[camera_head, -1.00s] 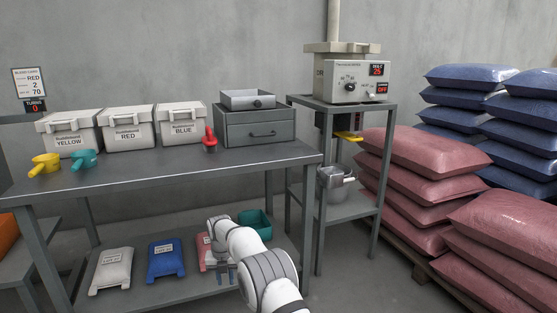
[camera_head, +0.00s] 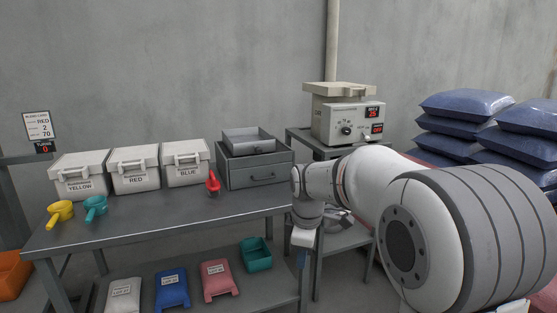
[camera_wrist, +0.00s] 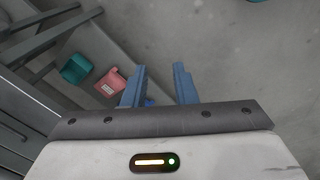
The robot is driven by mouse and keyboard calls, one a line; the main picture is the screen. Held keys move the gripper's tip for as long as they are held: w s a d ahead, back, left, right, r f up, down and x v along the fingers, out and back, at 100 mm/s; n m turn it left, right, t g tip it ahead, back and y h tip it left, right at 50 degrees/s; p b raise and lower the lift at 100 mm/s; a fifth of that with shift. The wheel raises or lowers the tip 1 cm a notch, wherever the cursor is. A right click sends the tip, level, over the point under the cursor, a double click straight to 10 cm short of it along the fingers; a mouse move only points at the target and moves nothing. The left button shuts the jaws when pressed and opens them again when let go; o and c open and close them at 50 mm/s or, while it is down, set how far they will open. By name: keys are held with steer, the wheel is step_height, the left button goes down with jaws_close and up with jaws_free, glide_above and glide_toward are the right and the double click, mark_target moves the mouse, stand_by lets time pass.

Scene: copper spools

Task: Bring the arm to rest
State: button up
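My white arm (camera_head: 372,190) reaches in from the right in the head view, folded up close to the camera. My gripper (camera_wrist: 160,85) shows in the wrist view with its two blue fingers apart and nothing between them. In the head view the gripper hangs beside the right end of the table, and its fingers are too small there to judge. The wrist camera looks down past the fingers at the grey floor and the lower shelf.
The table (camera_head: 150,225) holds three lidded boxes, yellow, teal and red scoops, and a drawer unit (camera_head: 255,170). Its lower shelf holds bags and a teal bin (camera_head: 256,254). A heater-like machine (camera_head: 345,120) stands on a side stand. Blue sacks (camera_head: 465,105) are stacked right.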

steer(key=s+d+r+m+p, duration=0.3)
steer(key=s+r+m+p, duration=0.1)
steer(key=s, duration=0.4)
steer(key=s+d+r+m+p, duration=0.3)
steer(key=s+m, duration=0.3)
steer(key=s, duration=0.2)
steer(key=s+d+r+m+t+p, duration=0.1)
steer(key=s+d+r+m+p, duration=0.2)
steer(key=s, duration=0.5)
steer(key=shift+s+r+m+p, duration=0.15)
steer(key=shift+r+m+p, duration=0.75)
steer(key=shift+m, duration=0.2)
